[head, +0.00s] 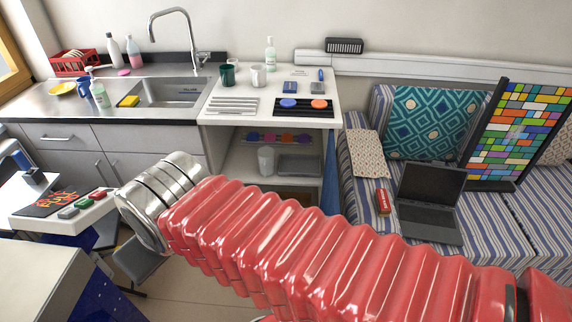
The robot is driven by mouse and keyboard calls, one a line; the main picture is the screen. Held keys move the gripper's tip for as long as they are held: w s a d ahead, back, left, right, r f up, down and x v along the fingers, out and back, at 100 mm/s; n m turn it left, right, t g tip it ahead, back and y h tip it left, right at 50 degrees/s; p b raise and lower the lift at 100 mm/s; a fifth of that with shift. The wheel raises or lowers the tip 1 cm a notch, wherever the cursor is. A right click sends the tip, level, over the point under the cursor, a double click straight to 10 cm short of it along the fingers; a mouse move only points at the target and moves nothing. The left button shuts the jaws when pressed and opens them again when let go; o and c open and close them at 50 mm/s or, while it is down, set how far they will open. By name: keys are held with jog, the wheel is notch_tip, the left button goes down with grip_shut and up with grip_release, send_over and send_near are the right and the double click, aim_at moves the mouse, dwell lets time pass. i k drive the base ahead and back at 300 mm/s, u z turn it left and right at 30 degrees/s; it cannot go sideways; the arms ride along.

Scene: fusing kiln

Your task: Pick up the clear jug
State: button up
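A pale, see-through vessel (266,160) that looks like the clear jug stands upright on the shelf below the white worktop, left of a grey tray. No handle can be made out on it at this size. My red ribbed arm crosses the lower part of the head view and ends at the left in silver rings, well to the left of and nearer than the vessel. My gripper's fingers do not show.
The grey tray (298,164) sits right of the vessel, and several coloured discs (270,137) lie on the shelf above. The white worktop (255,85) forms a roof over the shelves. A sink (175,92) is left, a striped bench with a laptop (430,190) right.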

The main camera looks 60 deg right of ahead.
aim_at(266, 158)
jog(key=z, duration=0.6)
jog(key=i, duration=1)
jog(key=z, duration=0.05)
